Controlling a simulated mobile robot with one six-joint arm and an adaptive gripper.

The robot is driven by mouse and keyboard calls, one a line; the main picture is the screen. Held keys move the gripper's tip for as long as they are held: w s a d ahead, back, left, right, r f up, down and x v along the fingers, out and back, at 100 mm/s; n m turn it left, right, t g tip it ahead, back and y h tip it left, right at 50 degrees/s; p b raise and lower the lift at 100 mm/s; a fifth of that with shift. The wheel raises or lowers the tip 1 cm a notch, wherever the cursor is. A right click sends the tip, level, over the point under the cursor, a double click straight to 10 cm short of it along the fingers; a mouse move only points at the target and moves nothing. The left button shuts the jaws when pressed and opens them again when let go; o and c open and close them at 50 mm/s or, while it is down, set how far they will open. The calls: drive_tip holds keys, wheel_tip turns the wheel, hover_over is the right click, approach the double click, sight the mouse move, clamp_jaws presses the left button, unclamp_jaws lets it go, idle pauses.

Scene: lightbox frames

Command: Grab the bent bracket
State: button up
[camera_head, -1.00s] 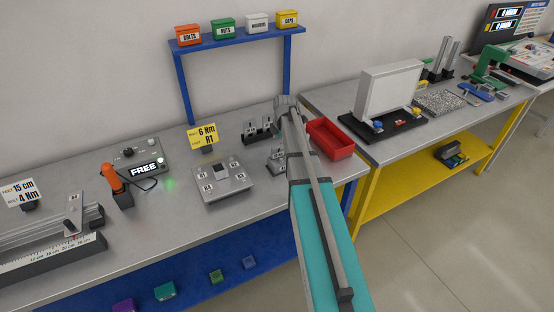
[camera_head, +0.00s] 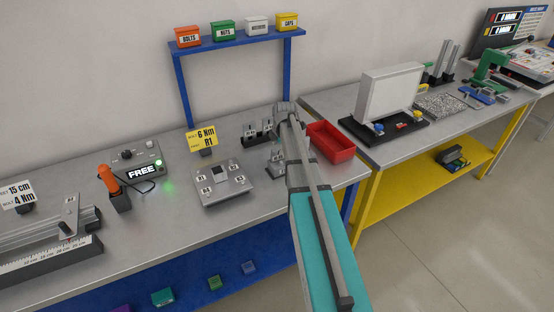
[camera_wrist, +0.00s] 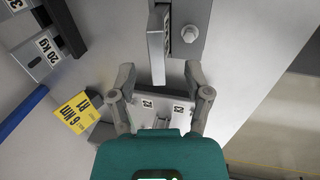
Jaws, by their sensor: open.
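I cannot tell whether the two are one piece. In the head view it appears as a small upright grey piece (camera_head: 276,160) left of my arm. My gripper (camera_wrist: 159,78) is open, its fingers apart, with the lower end of the upright piece between the fingertips in the picture. No contact shows. In the head view my arm hides the fingers.
A plate with tags (camera_head: 222,185) and a yellow sign (camera_head: 201,138) stand to the left. A dark rack (camera_head: 258,133) stands close behind the upright piece. A red bin (camera_head: 330,143) lies right of my arm. A blue shelf (camera_head: 235,42) rises behind.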

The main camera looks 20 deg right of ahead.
sight(278, 158)
drive_tip(key=shift+b+x, duration=1.95)
drive_tip(key=shift+x, duration=0.25)
clamp_jaws()
